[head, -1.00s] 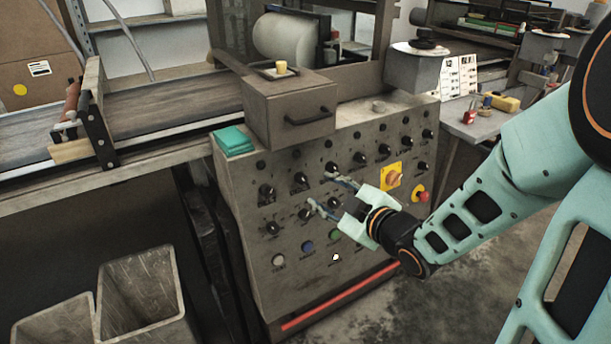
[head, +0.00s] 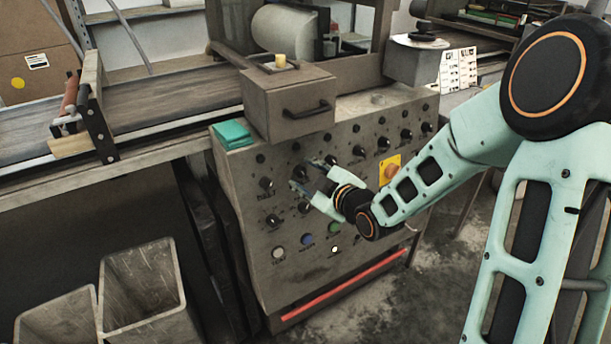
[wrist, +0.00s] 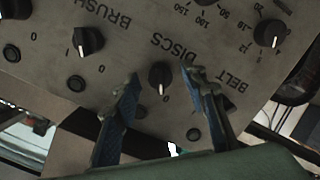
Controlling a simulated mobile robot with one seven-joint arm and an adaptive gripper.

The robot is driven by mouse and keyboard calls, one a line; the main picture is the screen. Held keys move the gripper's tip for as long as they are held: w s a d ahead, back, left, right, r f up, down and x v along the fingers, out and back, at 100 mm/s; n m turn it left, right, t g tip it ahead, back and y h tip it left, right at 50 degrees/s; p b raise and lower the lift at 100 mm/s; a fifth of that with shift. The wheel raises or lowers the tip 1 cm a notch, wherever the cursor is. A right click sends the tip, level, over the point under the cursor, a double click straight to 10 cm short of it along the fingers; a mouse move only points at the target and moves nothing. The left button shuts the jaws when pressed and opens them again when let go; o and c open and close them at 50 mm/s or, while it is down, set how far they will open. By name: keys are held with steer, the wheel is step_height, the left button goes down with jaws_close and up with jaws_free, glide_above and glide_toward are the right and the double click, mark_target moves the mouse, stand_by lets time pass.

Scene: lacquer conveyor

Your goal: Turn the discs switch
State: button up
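The discs switch (wrist: 160,76) is a black rotary knob beside the upside-down label DISCS, in the middle of the wrist view. Its pale mark appears to point toward the 0. In the head view the switch (head: 299,172) is on the grey panel, partly hidden by my fingers. My gripper (wrist: 161,82) is open, with one blue-lined fingertip on each side of the knob and gaps visible. In the head view my gripper (head: 309,174) is at the panel's upper left. How deep the fingertips reach around the knob is unclear.
A drawer box (head: 288,108) with a handle juts out above the panel. A yellow emergency-stop plate (head: 389,170) is to the right. Bins (head: 142,285) stand at lower left.

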steer(key=shift+c, duration=0.6)
jaws_close()
steer(key=shift+r+m, duration=0.1)
steer(key=shift+m, duration=0.2)
steer(key=shift+d+r+m+p, duration=0.1)
steer(key=shift+m+p, duration=0.85)
steer(key=shift+m, duration=0.25)
steer(key=shift+m+y+p, duration=0.3)
steer(key=shift+m+p, duration=0.5)
steer(key=shift+m, duration=0.4)
steer(key=m+p, duration=0.1)
steer(key=m, duration=0.1)
steer(key=m+p, duration=0.2)
steer(key=m, duration=0.1)
steer(key=shift+w+g+y, duration=0.1)
steer(key=shift+g+y, duration=0.2)
steer(key=shift+y, duration=0.1)
steer(key=shift+f+m, duration=0.2)
steer(key=shift+m, duration=0.2)
